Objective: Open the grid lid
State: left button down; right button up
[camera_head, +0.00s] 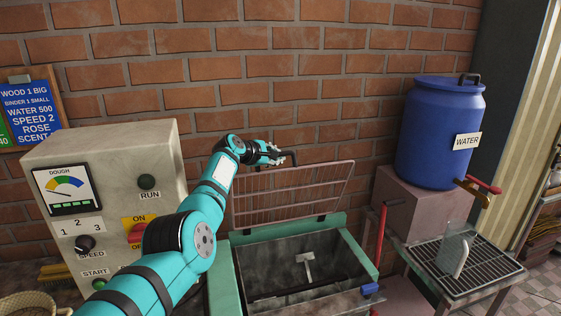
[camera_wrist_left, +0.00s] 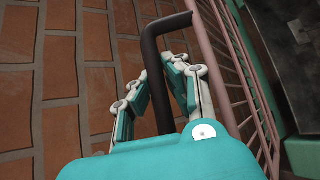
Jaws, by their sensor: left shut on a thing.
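The grid lid (camera_head: 293,194) is a pinkish wire grate standing raised, tilted up at the back of the green mixer trough (camera_head: 240,272). It also shows at the right in the left wrist view (camera_wrist_left: 232,62). My left gripper (camera_head: 277,156) is at this handle. In the left wrist view the gripper's fingers (camera_wrist_left: 160,88) are on both sides of the black handle (camera_wrist_left: 152,62), shut on it. The trough is open below, with a mixing paddle (camera_head: 307,264) inside. My right gripper is not in view.
A control box (camera_head: 110,170) with dials and buttons stands at the left. A blue water barrel (camera_head: 440,135) sits on a block at the right, above a rack (camera_head: 455,275) with a clear jug (camera_head: 456,248). A red lever (camera_head: 381,230) rises beside the trough. A brick wall is close behind the lid.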

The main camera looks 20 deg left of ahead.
pick_arm(q)
jog(key=shift+w+a+r, duration=0.1)
jog(key=shift+w+r, duration=0.15)
jog(key=shift+r, duration=0.25)
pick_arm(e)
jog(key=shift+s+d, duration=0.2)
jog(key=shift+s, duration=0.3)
pick_arm(q)
jog(key=c, duration=1.6)
grip_release()
jog(key=shift+o, duration=0.2)
jog(key=shift+s, duration=0.15)
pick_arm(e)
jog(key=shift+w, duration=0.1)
pick_arm(q)
jog(key=shift+f, duration=0.15)
jog(key=shift+s+a+r, duration=0.15)
jog(key=shift+s+r, duration=0.05)
jog(key=shift+s, duration=0.35)
jog(key=v, duration=1.1)
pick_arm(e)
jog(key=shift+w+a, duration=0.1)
